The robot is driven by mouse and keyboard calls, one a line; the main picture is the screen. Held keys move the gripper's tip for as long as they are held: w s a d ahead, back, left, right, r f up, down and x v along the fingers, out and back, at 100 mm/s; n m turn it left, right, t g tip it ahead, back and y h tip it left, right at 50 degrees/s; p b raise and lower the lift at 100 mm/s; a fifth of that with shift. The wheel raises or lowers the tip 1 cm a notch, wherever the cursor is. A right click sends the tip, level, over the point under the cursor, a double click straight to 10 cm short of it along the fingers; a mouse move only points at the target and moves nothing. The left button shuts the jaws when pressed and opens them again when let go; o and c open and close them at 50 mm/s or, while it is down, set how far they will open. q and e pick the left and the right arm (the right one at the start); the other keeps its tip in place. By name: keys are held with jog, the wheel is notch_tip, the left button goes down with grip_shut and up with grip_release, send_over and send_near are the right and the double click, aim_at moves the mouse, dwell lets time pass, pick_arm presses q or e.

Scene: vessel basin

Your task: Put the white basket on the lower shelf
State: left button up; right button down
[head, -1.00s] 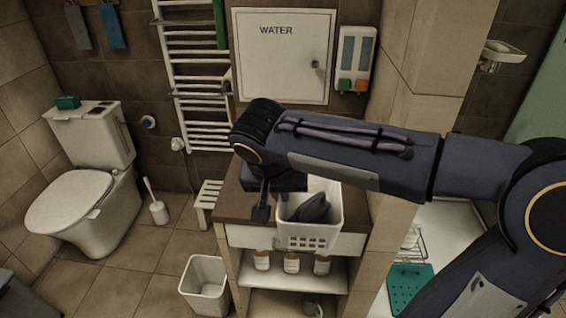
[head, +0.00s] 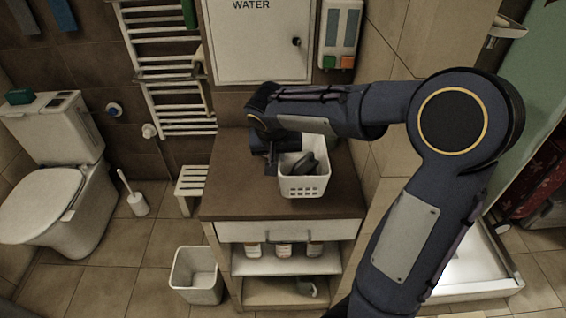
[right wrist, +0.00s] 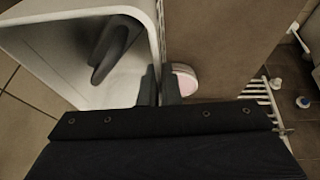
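The white basket (head: 303,187), with slots in its front and a dark grey item (head: 305,163) inside, appears over the brown top of the cabinet (head: 235,180). I cannot tell whether it touches the top. My right gripper (head: 272,160) is at the basket's left side. In the right wrist view my right gripper (right wrist: 159,88) has its dark fingers closed around the wall of the basket (right wrist: 80,75). My left gripper is out of view.
The shelf above (head: 262,266) holds several small bottles (head: 284,250), under a white drawer (head: 250,230). A white bin (head: 196,275) and a small stool (head: 192,183) stand left of the cabinet. A pinkish round thing (right wrist: 184,80) shows beside my fingers.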

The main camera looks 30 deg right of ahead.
aim_at(284, 169)
jog(key=shift+w+d+f, duration=0.25)
jog(key=shift+d+f, duration=0.2)
jog(key=shift+f, duration=0.15)
jog(key=shift+w+d+f, duration=0.25)
jog(key=shift+d+f, duration=0.15)
jog(key=shift+f, duration=0.15)
jog(key=f, duration=0.3)
jog(key=shift+w+d+f+p, duration=0.15)
jog(key=shift+d+f+p, duration=0.1)
jog(key=shift+f+p, duration=0.15)
jog(key=shift+f, duration=0.1)
jog(key=c, duration=1.6)
grip_release()
jog(key=shift+c, duration=0.2)
